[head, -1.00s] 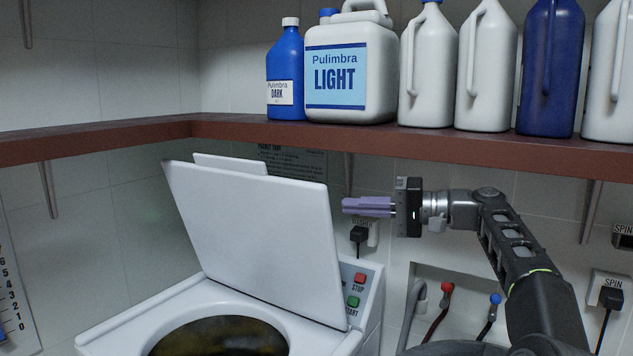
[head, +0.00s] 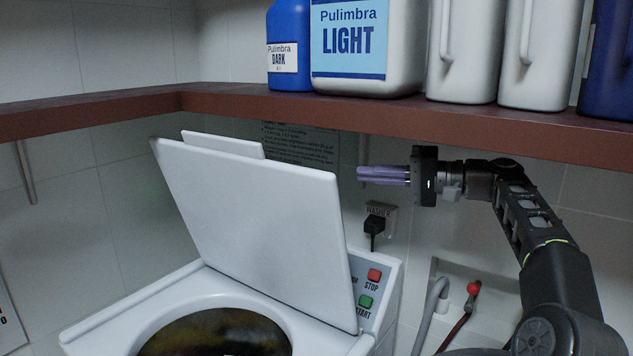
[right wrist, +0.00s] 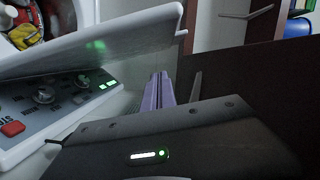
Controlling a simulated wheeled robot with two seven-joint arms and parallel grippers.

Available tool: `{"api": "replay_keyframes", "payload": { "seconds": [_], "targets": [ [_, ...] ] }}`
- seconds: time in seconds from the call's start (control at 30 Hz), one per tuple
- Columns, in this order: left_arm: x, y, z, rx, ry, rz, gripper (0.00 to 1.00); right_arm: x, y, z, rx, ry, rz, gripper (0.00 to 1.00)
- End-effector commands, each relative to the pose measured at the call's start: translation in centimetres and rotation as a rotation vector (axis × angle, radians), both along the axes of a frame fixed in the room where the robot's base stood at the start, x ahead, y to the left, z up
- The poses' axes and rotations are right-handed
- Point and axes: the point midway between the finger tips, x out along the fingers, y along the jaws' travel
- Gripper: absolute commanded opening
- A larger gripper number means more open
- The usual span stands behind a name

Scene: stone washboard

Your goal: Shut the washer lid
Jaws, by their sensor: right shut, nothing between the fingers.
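The white washer lid (head: 255,220) stands raised, leaning back over the rear of the washer (head: 110,325) in the head view. The round tub opening (head: 215,332) shows uncovered in front of it. My right gripper (head: 360,174) is shut and empty, its purple fingers pointing left, just right of the lid's upper right corner with a small gap in the picture. In the right wrist view the purple fingers (right wrist: 158,92) point away beside the lid's edge (right wrist: 165,22), and the control panel (right wrist: 50,95) lies below the lid. My left gripper is not in view.
A brown shelf (head: 420,115) runs above the washer and my right gripper, holding several detergent bottles (head: 355,45). The panel has a red stop button (head: 374,275) and a green start button (head: 365,301). A plugged outlet (head: 378,218) is on the wall below the gripper.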

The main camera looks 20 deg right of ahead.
Motion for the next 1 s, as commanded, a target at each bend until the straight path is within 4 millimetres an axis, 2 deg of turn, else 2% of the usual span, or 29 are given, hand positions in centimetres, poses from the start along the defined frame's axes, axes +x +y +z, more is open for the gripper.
{"api": "replay_keyframes", "payload": {
  "seconds": [0.27, 0.53, 0.63, 0.8, 1.0],
  "targets": [
    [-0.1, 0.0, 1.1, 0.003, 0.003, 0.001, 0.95, 2.6, 2.9, 0.0, 0.001, 0.002, 0.004, 0.00],
    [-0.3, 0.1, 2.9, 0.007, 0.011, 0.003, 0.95, 6.5, 7.2, -0.2, 0.001, 0.001, 0.004, 0.00],
    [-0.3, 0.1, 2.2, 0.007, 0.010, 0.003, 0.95, 5.6, 8.0, -1.0, -0.001, 0.001, 0.000, 0.00],
    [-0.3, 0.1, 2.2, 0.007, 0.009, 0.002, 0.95, 4.7, 9.4, -1.4, 0.000, 0.001, -0.001, 0.00],
    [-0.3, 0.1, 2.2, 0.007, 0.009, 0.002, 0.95, 4.3, 10.0, -1.7, 0.001, 0.001, -0.001, 0.00]
  ]
}}
